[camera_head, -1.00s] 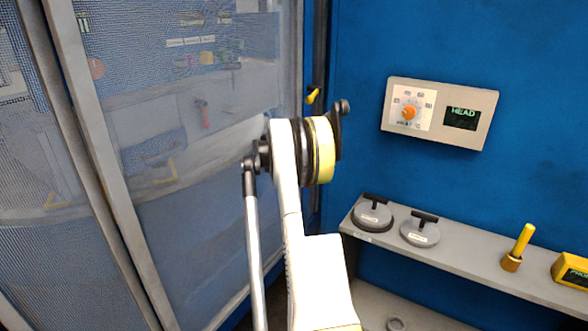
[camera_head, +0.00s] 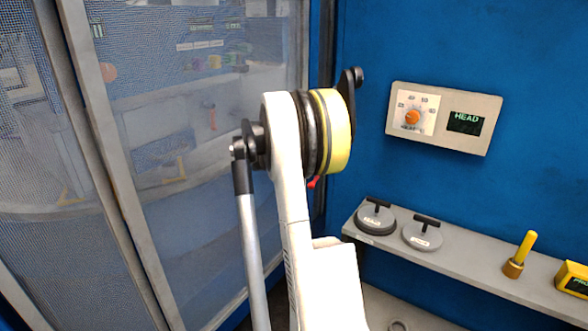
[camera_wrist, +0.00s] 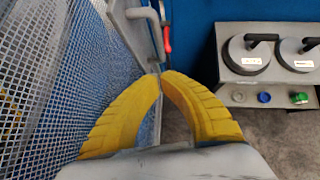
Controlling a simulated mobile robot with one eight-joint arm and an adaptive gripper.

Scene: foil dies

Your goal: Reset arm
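My arm (camera_head: 290,170) rises in the middle of the head view, with a yellow band at its upper joint. It hides my gripper there. In the wrist view, the two yellow fingers of my gripper (camera_wrist: 161,76) meet at their tips, with nothing seen between them. The fingertips are close in the picture to a grey handle (camera_wrist: 152,30) beside a mesh panel. A red lever (camera_wrist: 166,38) is just right of that handle; a small red piece (camera_head: 313,182) shows beside my arm in the head view.
A mesh guard (camera_head: 180,130) fills the left. On the right, a grey shelf (camera_head: 460,262) holds two round lidded discs (camera_head: 375,217) (camera_head: 422,235), a yellow-handled tool (camera_head: 519,254) and a yellow box (camera_head: 572,278). A control panel (camera_head: 443,118) with an orange knob hangs on the blue wall.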

